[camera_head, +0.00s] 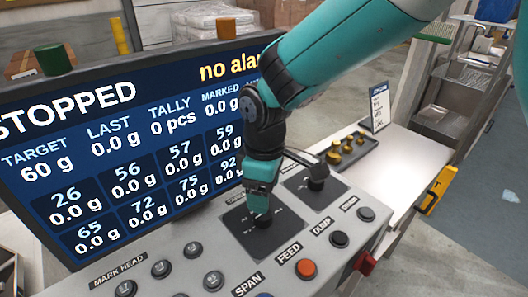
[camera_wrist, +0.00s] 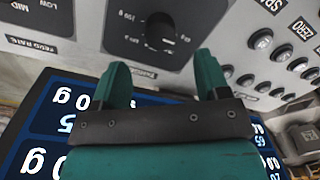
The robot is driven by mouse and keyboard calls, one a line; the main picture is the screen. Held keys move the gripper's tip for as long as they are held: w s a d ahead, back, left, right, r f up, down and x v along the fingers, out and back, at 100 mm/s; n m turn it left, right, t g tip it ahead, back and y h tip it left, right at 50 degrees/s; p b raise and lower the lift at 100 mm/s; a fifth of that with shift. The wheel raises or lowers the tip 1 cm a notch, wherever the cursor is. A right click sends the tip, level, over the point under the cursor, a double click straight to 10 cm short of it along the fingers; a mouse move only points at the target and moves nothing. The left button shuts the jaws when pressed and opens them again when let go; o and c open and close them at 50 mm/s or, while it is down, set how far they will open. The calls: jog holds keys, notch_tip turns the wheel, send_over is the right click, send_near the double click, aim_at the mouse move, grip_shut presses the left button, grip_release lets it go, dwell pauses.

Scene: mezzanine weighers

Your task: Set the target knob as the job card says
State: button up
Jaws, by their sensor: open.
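The target knob (camera_wrist: 160,32) is a black knob on a dark square plate, with "100 g" marked near it in the wrist view. In the head view my gripper (camera_head: 262,205) is over this plate (camera_head: 282,238) and hides most of the knob. In the wrist view my open teal fingers (camera_wrist: 162,78) point at the knob, one to each side; contact cannot be told. The screen (camera_head: 110,150) reads STOPPED, target 60 g, last 0.0 g, tally 0 pcs. The job card (camera_head: 380,105) stands upright at the back right; its text is too small to read.
A second knob (camera_head: 316,172), the feed rate one, is just right of my gripper. FEED (camera_head: 306,268), DUMP and other buttons line the panel's front. A red part (camera_head: 366,263) juts from its side. A dark tray (camera_head: 350,150) holds several yellow weights. The white counter (camera_head: 405,165) is mostly clear.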

notch_tip(320, 180, up, 11)
jog(key=b, duration=0.1)
jog(key=shift+w, duration=0.25)
jog(key=shift+d, duration=0.1)
